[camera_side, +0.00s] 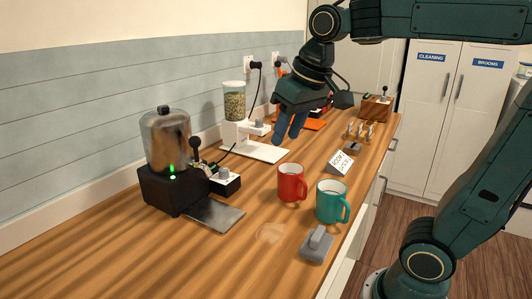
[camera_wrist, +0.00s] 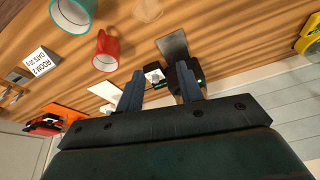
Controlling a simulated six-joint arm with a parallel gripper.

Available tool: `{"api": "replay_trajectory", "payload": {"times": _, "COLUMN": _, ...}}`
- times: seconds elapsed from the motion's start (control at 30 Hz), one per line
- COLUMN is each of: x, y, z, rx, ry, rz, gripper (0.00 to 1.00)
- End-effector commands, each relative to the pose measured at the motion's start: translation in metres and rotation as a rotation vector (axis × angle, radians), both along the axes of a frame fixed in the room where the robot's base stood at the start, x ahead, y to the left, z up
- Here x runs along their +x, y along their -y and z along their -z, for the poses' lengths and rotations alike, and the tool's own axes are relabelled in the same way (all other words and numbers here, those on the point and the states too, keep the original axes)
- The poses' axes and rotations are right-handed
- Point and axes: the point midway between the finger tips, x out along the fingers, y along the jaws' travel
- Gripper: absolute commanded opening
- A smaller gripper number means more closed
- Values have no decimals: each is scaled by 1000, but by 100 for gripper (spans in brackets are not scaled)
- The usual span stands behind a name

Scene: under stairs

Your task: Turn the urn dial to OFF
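The urn (camera_side: 166,140) is a steel cylinder on a black base at the left of the counter, with a black-knobbed lever and a lit green light on its front. The urn dial (camera_side: 223,172) is a small grey knob on a white box at the base's right side; its markings are too small to read. In the wrist view the white dial box (camera_wrist: 154,75) shows between my fingers, beside the black urn base. My gripper (camera_side: 286,138) is in the air right of and above the dial, near the grain dispenser. Its two blue fingers are apart and empty.
A grain dispenser (camera_side: 234,104) with its own grey knob stands behind my gripper. A red mug (camera_side: 291,183), a teal mug (camera_side: 331,203), a grey switch block (camera_side: 317,244) and a white sign (camera_side: 341,163) stand along the front. The counter's left front is clear.

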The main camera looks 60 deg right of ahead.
Motion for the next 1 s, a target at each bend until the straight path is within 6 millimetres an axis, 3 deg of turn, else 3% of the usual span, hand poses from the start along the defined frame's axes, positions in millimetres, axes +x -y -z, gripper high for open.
{"api": "replay_trajectory", "payload": {"times": 0.47, "x": 106, "y": 29, "z": -14, "rx": 43, "ry": -121, "rz": 163, "gripper": 37}}
{"api": "replay_trajectory", "payload": {"times": 0.73, "x": 162, "y": 49, "z": -4, "rx": 65, "ry": -187, "rz": 256, "gripper": 37}}
{"api": "replay_trajectory", "payload": {"times": 1.0, "x": 213, "y": 73, "z": 20, "rx": 84, "ry": -253, "rz": 351, "gripper": 37}}
